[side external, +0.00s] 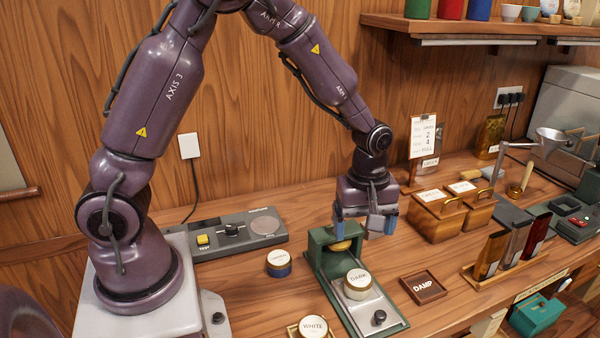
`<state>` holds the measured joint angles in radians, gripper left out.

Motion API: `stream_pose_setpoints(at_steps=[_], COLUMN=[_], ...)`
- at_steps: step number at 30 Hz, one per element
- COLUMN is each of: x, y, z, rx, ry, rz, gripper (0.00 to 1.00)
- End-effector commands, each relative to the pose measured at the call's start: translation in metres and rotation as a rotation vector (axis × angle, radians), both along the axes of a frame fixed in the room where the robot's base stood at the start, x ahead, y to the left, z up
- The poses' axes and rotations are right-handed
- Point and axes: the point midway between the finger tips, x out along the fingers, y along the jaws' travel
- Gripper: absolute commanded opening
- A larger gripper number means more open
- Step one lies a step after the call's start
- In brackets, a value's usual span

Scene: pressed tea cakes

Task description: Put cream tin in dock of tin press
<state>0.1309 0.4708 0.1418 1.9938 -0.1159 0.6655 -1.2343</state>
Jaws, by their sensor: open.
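The tin press (320,245) is a green frame on the bench with a yellowish round part under its head and a grey metal plate running toward the front. A cream tin (357,285) with a pale lid marked DARK stands upright on that plate, in front of the press head. My gripper (365,226) is open, with its blue-tipped fingers beside and above the press head. It is behind and above the cream tin, apart from it. The seat under the tin is hidden by the tin.
A blue tin (279,264) stands left of the press. A tin marked WHITE (313,327) sits at the front edge. A DAMP tray (423,287) lies to the right, with wooden boxes (440,216) behind it. A grey test unit (233,236) is at the back left.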

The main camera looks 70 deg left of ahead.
Motion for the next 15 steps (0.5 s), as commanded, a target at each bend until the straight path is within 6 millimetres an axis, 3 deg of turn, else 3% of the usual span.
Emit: stream_pose_setpoints(at_steps=[5, 9, 15], x=[-0.022, -0.056, -0.113], y=[-0.001, 0.0, 0.002], z=[0.068, 0.12, 0.17], rx=[-0.011, 0.021, 0.135], ry=[-0.109, -0.209, -0.332], rz=[-0.249, -0.517, -0.89], gripper=[0.83, 0.83, 0.83])
